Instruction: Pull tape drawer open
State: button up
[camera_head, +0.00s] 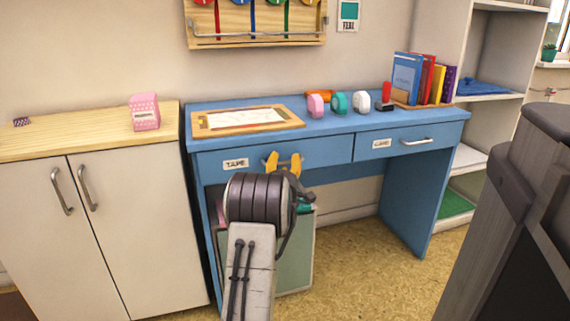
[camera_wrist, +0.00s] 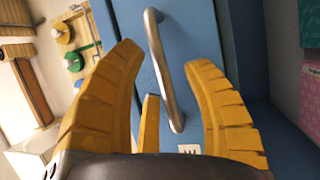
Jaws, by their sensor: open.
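The blue tape drawer (camera_head: 325,152) is the left drawer of the blue desk and carries a white "TAPE" label (camera_head: 236,163). Its front lies flush with the desk, as far as I can see. My gripper (camera_head: 283,161) is in front of this drawer, and its yellow fingers are open. In the wrist view, the silver bar handle (camera_wrist: 164,75) runs between the two spread fingers of my gripper (camera_wrist: 168,75), with visible gaps to both. In the head view my gripper and wrist hide most of the handle.
The desk top (camera_head: 345,122) holds a wooden board with paper (camera_head: 247,118), pink, green and white tape dispensers (camera_head: 338,104), and books (camera_head: 406,77). A second drawer (camera_head: 405,140) is at right. A white cabinet (camera_head: 130,220) stands at left. A pale green bin (camera_head: 297,255) is under the desk.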

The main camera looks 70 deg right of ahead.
jog(key=shift+w+d, duration=0.1)
jog(key=shift+d, duration=0.2)
jog(key=shift+o, duration=0.3)
grip_shut()
dwell(0.3)
